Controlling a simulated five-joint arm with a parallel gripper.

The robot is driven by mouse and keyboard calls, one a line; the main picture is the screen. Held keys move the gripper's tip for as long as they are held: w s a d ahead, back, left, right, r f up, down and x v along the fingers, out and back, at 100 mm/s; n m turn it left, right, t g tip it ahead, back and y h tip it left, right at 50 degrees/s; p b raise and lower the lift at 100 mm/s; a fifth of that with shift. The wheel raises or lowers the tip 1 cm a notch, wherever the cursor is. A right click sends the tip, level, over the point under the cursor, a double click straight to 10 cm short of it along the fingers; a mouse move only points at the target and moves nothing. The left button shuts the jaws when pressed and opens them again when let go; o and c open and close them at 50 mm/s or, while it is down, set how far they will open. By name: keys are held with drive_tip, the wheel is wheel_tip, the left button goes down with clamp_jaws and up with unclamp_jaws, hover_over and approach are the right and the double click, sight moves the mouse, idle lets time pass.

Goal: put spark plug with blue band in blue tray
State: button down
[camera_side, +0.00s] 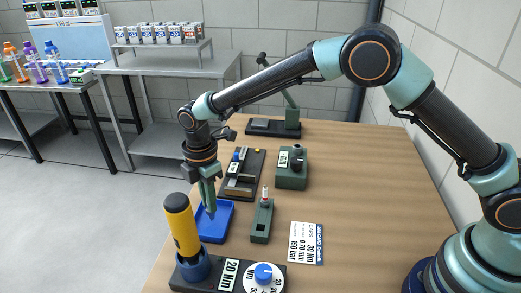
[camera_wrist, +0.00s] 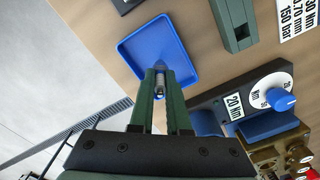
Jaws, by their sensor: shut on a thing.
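The blue tray (camera_side: 221,230) lies on the wooden table, left of its middle; it also shows in the wrist view (camera_wrist: 181,38). My gripper (camera_side: 209,208) points down over the tray. In the wrist view my gripper (camera_wrist: 160,76) is shut on a small grey-white part of the spark plug (camera_wrist: 160,83). The fingers hide most of the plug, and I cannot see its blue band. I cannot tell whether its lower end touches the tray floor. No other thing shows in the tray.
A green block (camera_side: 261,224) with an upright red-and-white piece stands right of the tray. A torque wrench with a yellow handle (camera_side: 182,225) stands close in front-left. A dial unit (camera_side: 263,274), a white card (camera_side: 305,243), a green gauge block (camera_side: 291,174) and a dark plate (camera_side: 240,178) are around.

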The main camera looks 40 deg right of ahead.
drive_tip(key=shift+f, duration=0.5)
drive_tip(key=shift+f, duration=0.1)
drive_tip(key=c, duration=0.9)
unclamp_jaws()
